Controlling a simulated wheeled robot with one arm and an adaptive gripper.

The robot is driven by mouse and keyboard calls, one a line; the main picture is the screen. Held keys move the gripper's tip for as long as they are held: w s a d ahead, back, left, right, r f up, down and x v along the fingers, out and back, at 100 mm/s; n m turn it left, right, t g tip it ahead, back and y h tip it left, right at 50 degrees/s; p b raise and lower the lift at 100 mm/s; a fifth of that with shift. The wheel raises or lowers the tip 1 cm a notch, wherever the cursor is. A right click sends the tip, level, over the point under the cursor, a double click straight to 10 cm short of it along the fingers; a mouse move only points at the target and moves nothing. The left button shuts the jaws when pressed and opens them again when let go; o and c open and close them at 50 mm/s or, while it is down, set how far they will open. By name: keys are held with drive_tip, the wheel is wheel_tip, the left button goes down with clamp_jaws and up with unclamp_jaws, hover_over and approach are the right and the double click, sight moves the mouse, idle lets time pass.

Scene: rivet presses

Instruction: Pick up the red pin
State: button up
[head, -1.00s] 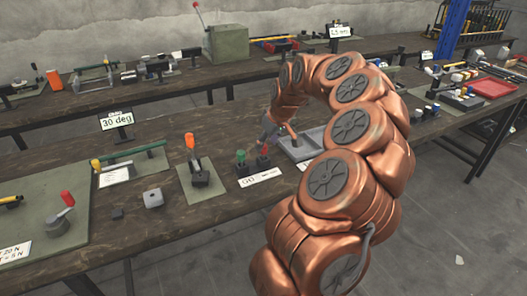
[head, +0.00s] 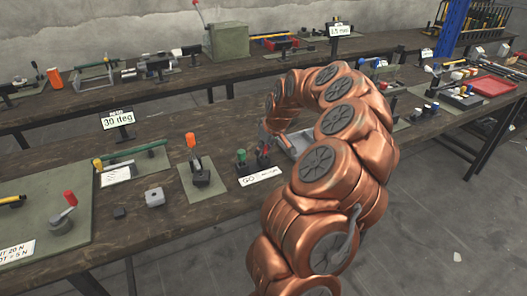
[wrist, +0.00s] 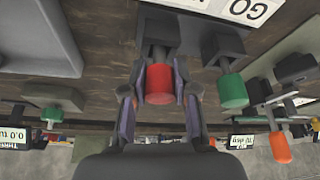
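The red pin (wrist: 159,84) stands in a dark block (wrist: 170,32) in the wrist view, beside a green pin (wrist: 232,92) in a similar block. My gripper (wrist: 160,82) has one finger on each side of the red pin. The fingers look open, with narrow gaps to the pin; contact is hard to tell.
A white GO label (head: 261,176) lies in front of the pins. A grey tray (head: 298,144) is just right of them, partly behind my arm. An orange-handled clamp (head: 199,174) stands to the left. Bare wooden bench lies in front.

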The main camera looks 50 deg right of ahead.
clamp_jaws()
drive_tip(key=shift+r, duration=0.1)
